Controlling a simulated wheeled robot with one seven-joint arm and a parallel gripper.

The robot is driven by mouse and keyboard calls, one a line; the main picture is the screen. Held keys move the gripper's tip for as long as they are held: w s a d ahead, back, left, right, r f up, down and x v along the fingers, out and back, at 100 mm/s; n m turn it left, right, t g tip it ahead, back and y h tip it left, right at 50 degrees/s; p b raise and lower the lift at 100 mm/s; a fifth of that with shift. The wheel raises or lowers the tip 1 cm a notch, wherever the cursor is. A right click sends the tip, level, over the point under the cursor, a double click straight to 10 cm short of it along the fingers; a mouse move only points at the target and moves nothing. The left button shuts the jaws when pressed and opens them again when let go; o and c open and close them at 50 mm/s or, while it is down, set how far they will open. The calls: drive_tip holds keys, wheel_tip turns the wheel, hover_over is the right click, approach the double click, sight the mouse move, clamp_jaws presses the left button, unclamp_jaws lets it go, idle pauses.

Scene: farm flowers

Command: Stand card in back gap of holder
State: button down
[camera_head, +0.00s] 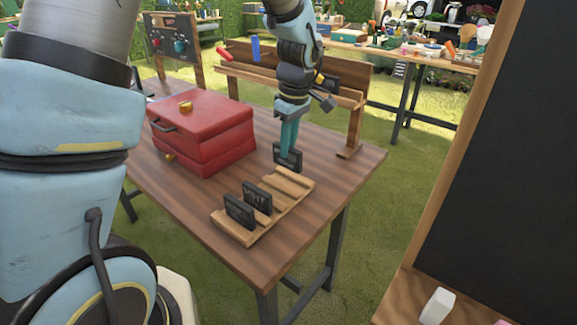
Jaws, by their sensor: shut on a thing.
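The wooden card holder (253,232) lies on the table near its front right edge. A dark card (239,211) stands in its front part, and a second dark card with pale lettering (257,197) stands just behind it. The back part of the holder is empty. My gripper (288,148) points down with teal fingers shut on a dark card (289,159). The held card is upright just behind the holder's back end in the picture. I cannot tell whether it touches the table.
A red box (205,135) with a dark handle sits on the wooden table (322,203), left of the holder. A wooden rack (345,90) stands along the table's back, with a red and a blue object on it. The table is clear right of the holder. A dark board (510,170) stands at right.

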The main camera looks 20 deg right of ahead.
sight(288, 167)
drive_tip(key=shift+f+p, duration=0.4)
drive_tip(key=shift+f, duration=2.2)
drive_tip(key=c, duration=0.8)
unclamp_jaws()
drive_tip(key=shift+f, duration=0.1)
drive_tip(key=r, duration=0.4)
drive_tip(key=s+r+b, duration=0.1)
drive_tip(key=r, duration=0.7)
drive_tip(key=shift+s+d+r+b, duration=0.1)
drive_tip(key=shift+s+d+b, duration=0.05)
drive_tip(key=shift+d+b, duration=0.2)
drive_tip(key=s+a+f+m, duration=0.1)
drive_tip(key=a+m, duration=0.1)
drive_tip(key=a, duration=0.8)
drive_tip(key=a+f+m, duration=0.2)
drive_tip(key=a, duration=0.8)
drive_tip(key=s+a+f+m, duration=0.1)
drive_tip(key=a+f+m, duration=0.1)
drive_tip(key=a, duration=0.9)
drive_tip(key=shift+s+m+h, duration=0.3)
drive_tip(key=shift+m+h, duration=0.1)
drive_tip(key=shift+m, duration=0.1)
